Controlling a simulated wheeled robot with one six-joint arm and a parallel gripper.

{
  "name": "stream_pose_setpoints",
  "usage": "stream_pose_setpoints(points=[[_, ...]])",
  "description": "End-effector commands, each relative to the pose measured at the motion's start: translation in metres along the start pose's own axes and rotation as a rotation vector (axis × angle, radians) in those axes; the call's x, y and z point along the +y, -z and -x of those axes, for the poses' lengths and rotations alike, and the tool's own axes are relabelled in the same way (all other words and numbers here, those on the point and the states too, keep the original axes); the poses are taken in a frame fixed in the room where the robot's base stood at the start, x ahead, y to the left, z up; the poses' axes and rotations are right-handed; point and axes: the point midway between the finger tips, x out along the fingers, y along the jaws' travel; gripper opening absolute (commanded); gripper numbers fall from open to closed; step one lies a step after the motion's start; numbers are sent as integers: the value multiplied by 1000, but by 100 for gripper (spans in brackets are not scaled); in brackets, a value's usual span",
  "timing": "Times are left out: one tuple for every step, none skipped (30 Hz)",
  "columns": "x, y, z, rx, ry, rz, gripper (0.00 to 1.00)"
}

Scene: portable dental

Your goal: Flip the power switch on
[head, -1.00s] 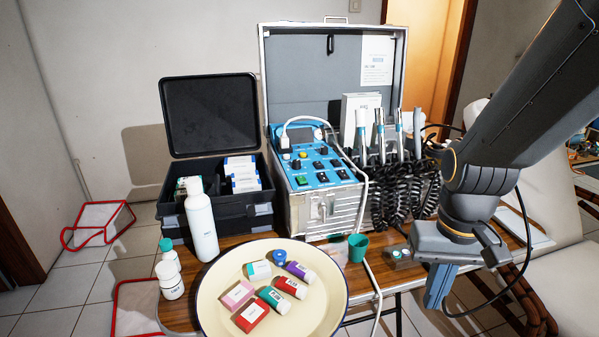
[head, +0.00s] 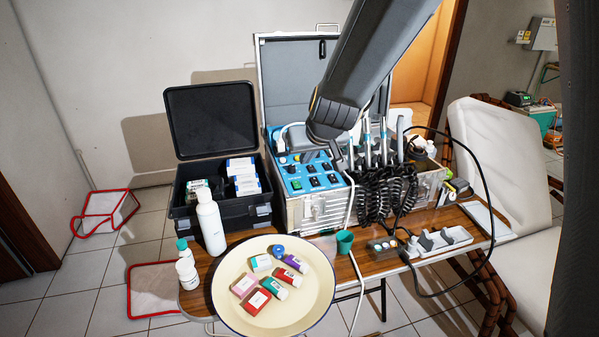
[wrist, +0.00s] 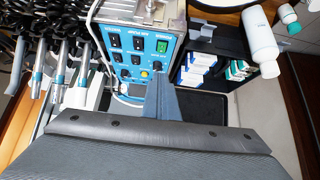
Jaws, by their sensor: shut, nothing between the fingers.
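The dental unit's blue control panel (head: 318,186) carries several black switches and one green rocker switch (head: 296,184) near its front left corner. The green switch also shows in the wrist view (wrist: 162,46), at the panel's upper right there. Its label and position are too small to read. My gripper (wrist: 161,78) is shut and empty. Its blue-grey fingers point at the panel, close to a yellow knob and apart from the green switch in the picture. In the head view my arm covers the panel's back right part and mostly hides the gripper.
Handpieces with black coiled cords (head: 378,195) hang right of the panel. An open black case (head: 245,214) stands left of it. A cream basin (head: 228,300), white bottle (head: 211,222) and green cup (head: 344,241) are in front. A white cable hangs beside the panel.

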Motion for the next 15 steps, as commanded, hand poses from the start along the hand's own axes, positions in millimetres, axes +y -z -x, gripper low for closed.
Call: stream_pose_setpoints(points=[[-1,2,0,4,0,1,0],[-1,2,0,5,0,1,0],[-1,2,-1,6,0,1,0],[-1,2,-1,5,0,1,0],[-1,2,-1,5,0,0,0],[-1,2,-1,5,0,0,0],[-1,2,-1,5,0,0,0],[-1,2,-1,4,0,0,0],[-1,2,-1,4,0,0,0],[-1,2,-1,4,0,0,0],[-1,1,-2,4,0,0,0],[-1,1,-4,4,0,-1,0],[-1,1,-7,3,0,-1,0],[0,1,-9,3,0,-1,0],[0,0,-14,3,0,-1,0]])
